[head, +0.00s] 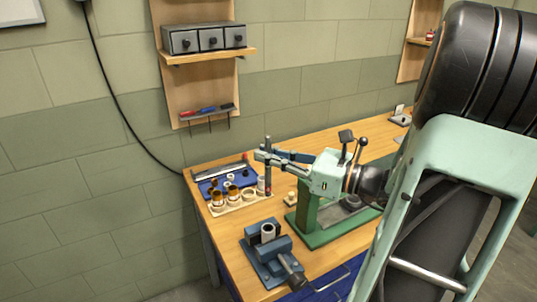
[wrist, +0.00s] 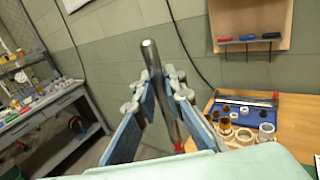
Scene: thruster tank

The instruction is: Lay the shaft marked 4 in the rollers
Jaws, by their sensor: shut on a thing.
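My gripper (head: 264,158) is over the bench near its left end, its fingers pointing left. It is shut on a grey metal shaft (wrist: 152,62), which stands roughly upright between the blue finger pads in the wrist view. A reddish part shows near the shaft's lower end. In the head view the shaft (head: 267,182) hangs below the fingers, beside the parts on the bench. I cannot read any mark on it.
A blue tray (head: 204,187) holds a long bar and small parts. A wooden holder (head: 232,208) with several brass and pale rings stands in front. A blue vise (head: 257,262) with a pale sleeve is at the front edge.

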